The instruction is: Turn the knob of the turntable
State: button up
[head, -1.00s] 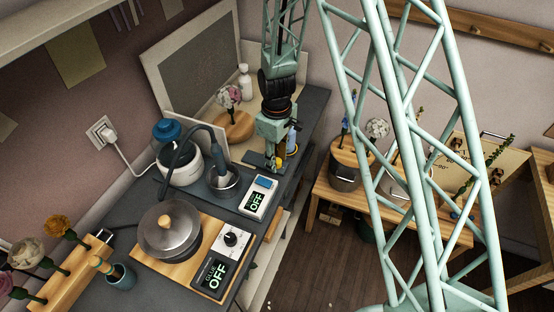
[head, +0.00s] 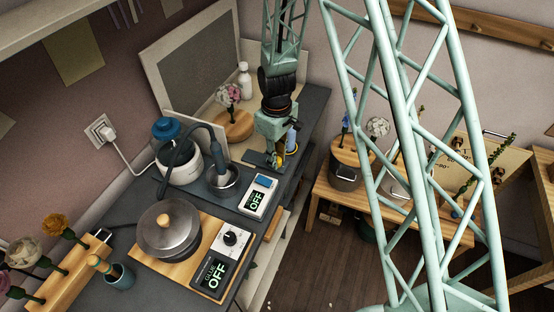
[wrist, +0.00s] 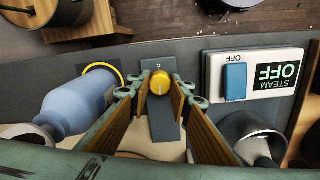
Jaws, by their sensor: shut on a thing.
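The yellow knob (wrist: 160,83) sits on a dark grey plate (wrist: 166,126) in the wrist view. My gripper (wrist: 160,90) has one finger on each side of the knob and is shut on it. In the head view my gripper (head: 277,160) points down at the plate (head: 255,159) near the counter's right edge, and the knob is mostly hidden by the fingers. A round wooden disc (head: 240,131) with a pale pink flower stands behind it, to the left; whether it is the turntable's top is not certain.
A blue bottle (wrist: 73,104) stands close to the left finger in the wrist view. The steam control box (wrist: 262,75) reads OFF, right of the gripper. A metal cup (head: 222,182) with a hose and a lidded pot (head: 168,230) stand nearer on the counter.

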jog(key=m+b, duration=0.3)
jog(key=m, duration=0.1)
jog(key=shift+f, duration=0.1)
jog(key=m+b, duration=0.2)
jog(key=m, duration=0.2)
jog(key=shift+m+b, duration=0.3)
jog(key=shift+b, duration=0.05)
jog(key=m+b, duration=0.2)
jog(key=m, duration=0.2)
jog(key=m+b, duration=0.1)
jog(key=m, duration=0.4)
jog(key=shift+b, duration=0.3)
jog(key=m+b, duration=0.1)
jog(key=m, duration=0.2)
jog(key=shift+d+m, duration=0.1)
jog(key=shift+m, duration=0.3)
jog(key=m, duration=0.4)
jog(key=shift+b, duration=0.4)
jog(key=m, duration=0.5)
jog(key=shift+m+b, duration=0.35)
jog(key=shift+m, duration=1.85)
